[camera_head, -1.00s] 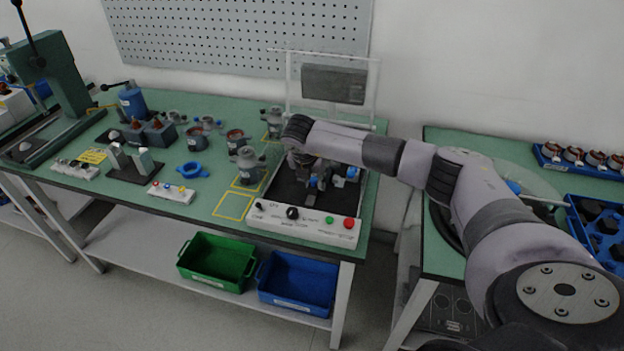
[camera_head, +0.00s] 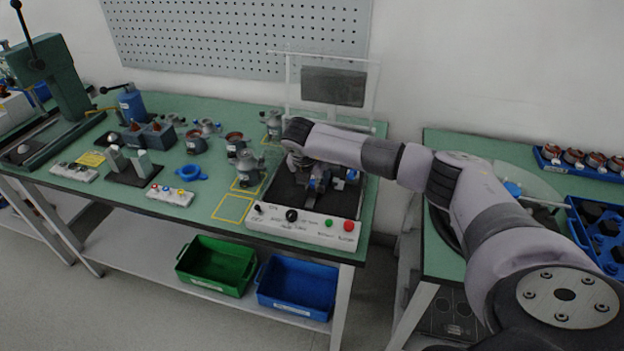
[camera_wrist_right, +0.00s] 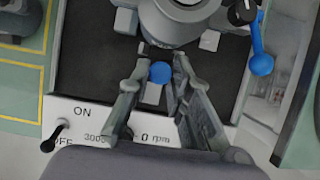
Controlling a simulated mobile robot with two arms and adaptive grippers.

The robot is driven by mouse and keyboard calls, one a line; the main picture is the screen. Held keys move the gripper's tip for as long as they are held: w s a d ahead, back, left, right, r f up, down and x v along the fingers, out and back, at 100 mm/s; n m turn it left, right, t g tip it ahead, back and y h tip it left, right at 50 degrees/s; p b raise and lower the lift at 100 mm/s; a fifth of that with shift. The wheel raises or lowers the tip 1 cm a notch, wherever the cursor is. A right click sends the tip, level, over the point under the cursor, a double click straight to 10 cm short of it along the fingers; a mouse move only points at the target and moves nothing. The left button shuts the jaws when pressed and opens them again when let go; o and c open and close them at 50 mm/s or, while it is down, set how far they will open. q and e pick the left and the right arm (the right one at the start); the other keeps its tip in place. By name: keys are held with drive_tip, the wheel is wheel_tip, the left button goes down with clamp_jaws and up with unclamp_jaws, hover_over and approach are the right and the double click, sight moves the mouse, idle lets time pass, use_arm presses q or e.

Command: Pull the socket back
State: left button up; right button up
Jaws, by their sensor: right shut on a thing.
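The test bench with a black bed (camera_head: 283,197) and a white control panel (camera_head: 300,223) stands at the right end of the green table. My right gripper (camera_head: 318,183) reaches down over the bed. In the right wrist view my right gripper (camera_wrist_right: 159,66) has its two fingers on either side of a round blue knob (camera_wrist_right: 160,72) and is shut on it. The knob sits just in front of a grey round motor housing (camera_wrist_right: 180,18). I cannot clearly make out the socket itself; the fingers and housing hide much there. My left gripper is not in view.
A lever with a blue ball (camera_wrist_right: 261,64) stands right of the housing. Switches and buttons line the panel's front edge. A clear guard (camera_head: 333,85) stands behind the bed. Grey motors (camera_head: 247,168) and a blue ring (camera_head: 190,173) lie to the left.

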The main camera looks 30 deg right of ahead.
drive_tip(key=shift+a, duration=0.1)
drive_tip(key=shift+s+a+p, duration=0.35)
drive_tip(key=shift+s+a, duration=0.4)
drive_tip(key=shift+a, duration=0.05)
drive_tip(key=o, duration=0.6)
drive_tip(key=shift+c, duration=0.2)
drive_tip(key=shift+s+a+r+p, duration=0.1)
drive_tip(key=shift+a+r+p, duration=0.05)
drive_tip(key=shift+r+p, duration=0.4)
drive_tip(key=p+v, duration=0.2)
drive_tip(key=v, duration=0.2)
drive_tip(key=shift+s+a+r, duration=0.15)
drive_tip(key=shift+s+r, duration=0.05)
drive_tip(key=shift+r, duration=0.15)
